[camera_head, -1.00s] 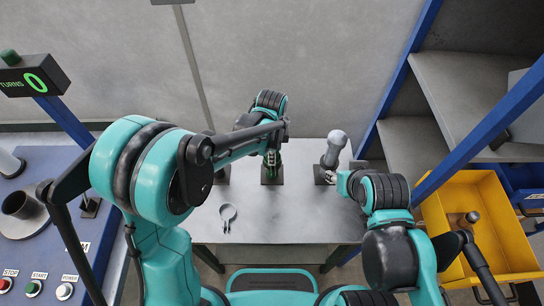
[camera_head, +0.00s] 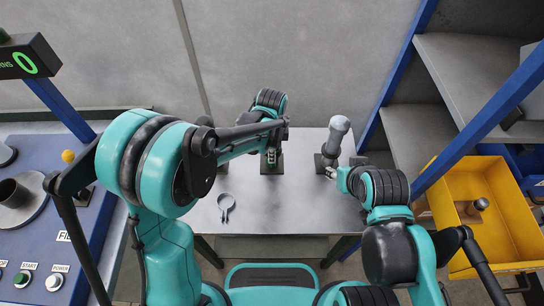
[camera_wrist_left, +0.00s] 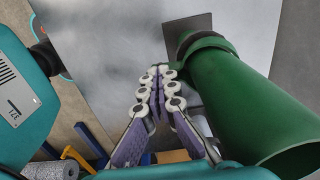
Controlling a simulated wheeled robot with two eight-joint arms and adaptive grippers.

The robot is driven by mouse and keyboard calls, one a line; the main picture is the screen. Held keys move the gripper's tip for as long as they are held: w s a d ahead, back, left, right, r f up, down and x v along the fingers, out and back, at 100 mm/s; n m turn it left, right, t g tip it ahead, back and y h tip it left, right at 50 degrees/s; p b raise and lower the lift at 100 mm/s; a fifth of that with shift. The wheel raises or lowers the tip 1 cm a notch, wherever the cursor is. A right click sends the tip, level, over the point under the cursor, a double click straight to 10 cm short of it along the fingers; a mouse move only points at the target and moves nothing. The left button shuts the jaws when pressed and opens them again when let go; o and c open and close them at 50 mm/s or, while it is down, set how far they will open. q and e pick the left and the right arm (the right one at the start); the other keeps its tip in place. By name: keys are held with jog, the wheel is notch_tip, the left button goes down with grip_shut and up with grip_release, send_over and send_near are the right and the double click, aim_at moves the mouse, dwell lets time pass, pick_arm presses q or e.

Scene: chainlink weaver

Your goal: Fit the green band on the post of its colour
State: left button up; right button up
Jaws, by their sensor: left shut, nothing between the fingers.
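The green post (camera_wrist_left: 235,100) stands on a dark square base plate (camera_head: 271,168) at the back middle of the table. A green band (camera_wrist_left: 207,43) appears around the post low down, close to the plate, in the left wrist view. My left gripper (camera_wrist_left: 158,70) is shut and empty beside the post, its fingertips apart from the band in that view. In the head view my left gripper (camera_head: 271,157) hides most of the post. My right gripper (camera_head: 332,173) is by the foot of a grey post (camera_head: 335,140); its fingers are too small to judge.
A grey band (camera_head: 226,207) lies on the table (camera_head: 275,215) at the front left. Another base plate is partly hidden behind my left arm. A yellow bin (camera_head: 485,235) and grey shelves (camera_head: 470,75) stand at right, a blue control console (camera_head: 40,235) at left.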

pick_arm(q)
jog(key=o, duration=0.4)
jog(key=shift+w+f, duration=0.1)
jog(key=shift+f, duration=0.25)
jog(key=shift+w+r, duration=0.1)
jog(key=shift+r, duration=0.1)
jog(key=r, duration=1.2)
jog(key=shift+s, duration=0.3)
jog(key=s+a+n+t, duration=0.2)
jog(key=s+a+n, duration=0.2)
jog(key=a+n, duration=0.2)
jog(key=s+a+n+t, duration=0.2)
jog(key=s+a+n, duration=0.2)
jog(key=a+n, duration=0.2)
jog(key=s+a+n+t+b, duration=0.1)
jog(key=s+a+n+t, duration=0.2)
jog(key=s+a+n, duration=0.1)
jog(key=shift+s+a+r+n, duration=0.1)
jog(key=shift+s+a+n, duration=0.05)
jog(key=shift+a+n, duration=0.35)
jog(key=shift+s+a+r+n, duration=0.1)
jog(key=shift+s+a+n, duration=0.05)
jog(key=shift+a+n, duration=0.3)
